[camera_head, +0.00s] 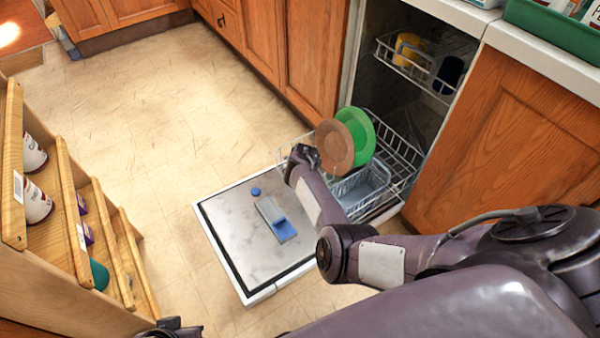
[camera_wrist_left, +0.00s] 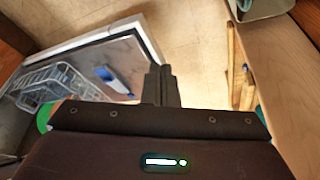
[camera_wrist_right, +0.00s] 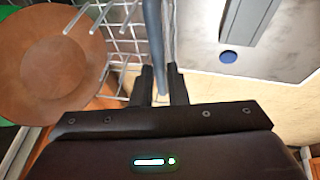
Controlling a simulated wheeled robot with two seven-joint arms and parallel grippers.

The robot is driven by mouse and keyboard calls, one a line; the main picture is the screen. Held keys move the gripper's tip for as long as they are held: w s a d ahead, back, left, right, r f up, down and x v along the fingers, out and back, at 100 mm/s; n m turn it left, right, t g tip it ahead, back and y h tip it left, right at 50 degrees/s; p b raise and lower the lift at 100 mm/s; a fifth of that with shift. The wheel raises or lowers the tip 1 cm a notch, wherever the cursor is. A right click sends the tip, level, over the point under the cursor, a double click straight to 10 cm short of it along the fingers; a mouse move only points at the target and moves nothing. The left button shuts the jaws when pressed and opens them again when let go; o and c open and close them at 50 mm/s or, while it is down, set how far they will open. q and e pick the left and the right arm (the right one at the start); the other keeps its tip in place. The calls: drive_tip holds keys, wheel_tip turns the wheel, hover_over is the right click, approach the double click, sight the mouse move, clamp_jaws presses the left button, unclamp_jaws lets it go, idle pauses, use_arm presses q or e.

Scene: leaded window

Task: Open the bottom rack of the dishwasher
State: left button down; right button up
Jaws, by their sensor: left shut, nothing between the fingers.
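The dishwasher stands open with its door (camera_head: 225,235) flat near the floor. Its bottom rack (camera_head: 402,160) is partly out over the door's inner end. It holds a brown plate (camera_head: 333,146), a green plate (camera_head: 362,133) and a grey basket (camera_head: 360,188). My right gripper (camera_head: 303,156) is at the rack's outer edge. In the right wrist view its fingers (camera_wrist_right: 162,80) are a little apart, with a bar of the rack between them. The brown plate (camera_wrist_right: 55,75) lies beside them. My left gripper (camera_head: 172,325) is low at the left, shut and empty, away from the rack.
A wooden shelf (camera_head: 70,235) with cups stands at the left, close to my left gripper. The upper rack (camera_head: 425,65) is inside the dishwasher. Wooden cabinets (camera_head: 310,50) flank the dishwasher. The tiled floor (camera_head: 150,110) beyond the door is clear.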

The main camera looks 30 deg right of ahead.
drive_tip(key=o, duration=0.4)
